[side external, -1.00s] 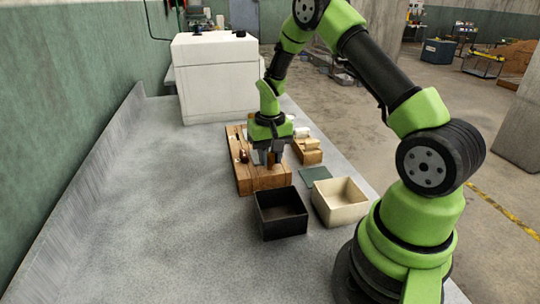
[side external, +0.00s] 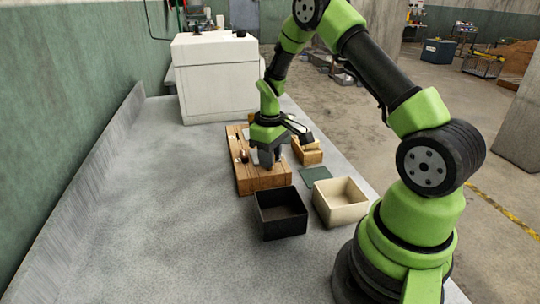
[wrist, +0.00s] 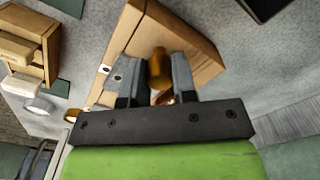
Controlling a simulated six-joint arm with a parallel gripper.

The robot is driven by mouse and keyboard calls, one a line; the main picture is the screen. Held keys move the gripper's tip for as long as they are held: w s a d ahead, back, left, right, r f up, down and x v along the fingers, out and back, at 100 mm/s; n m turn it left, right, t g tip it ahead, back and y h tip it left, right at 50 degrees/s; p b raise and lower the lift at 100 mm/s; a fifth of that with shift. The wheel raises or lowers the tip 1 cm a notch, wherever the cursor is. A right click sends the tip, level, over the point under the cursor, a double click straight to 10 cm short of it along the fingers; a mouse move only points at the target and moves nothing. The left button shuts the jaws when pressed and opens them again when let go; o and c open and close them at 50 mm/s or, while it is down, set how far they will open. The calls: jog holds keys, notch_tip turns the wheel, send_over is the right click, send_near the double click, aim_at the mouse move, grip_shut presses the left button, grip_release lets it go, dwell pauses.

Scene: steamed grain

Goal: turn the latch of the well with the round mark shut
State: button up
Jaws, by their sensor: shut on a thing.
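The wooden block (side external: 262,182) lies on the grey bench; it also shows in the wrist view (wrist: 205,45). My gripper (side external: 267,160) is down over its middle right part. In the wrist view my gripper (wrist: 155,72) has its two fingers closed on a brown upright knob (wrist: 158,66), apparently a latch handle. A dark red knob (side external: 244,156) stands on the block to the left of my gripper. A reddish piece (wrist: 163,98) shows partly behind the fingers. The round mark cannot be made out, and the well under my gripper is hidden.
A black open box (side external: 281,224) and a cream open box (side external: 341,214) stand in front of the block. A small wooden rack (side external: 308,155) and a dark green mat (side external: 315,174) are to its right. A large white case (side external: 217,85) stands behind. The bench left of the block is clear.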

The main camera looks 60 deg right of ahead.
jog(key=shift+s, duration=0.1)
dwell(0.4)
jog(key=o, duration=0.9)
notch_tip(320, 180, up, 10)
jog(key=shift+f, duration=0.15)
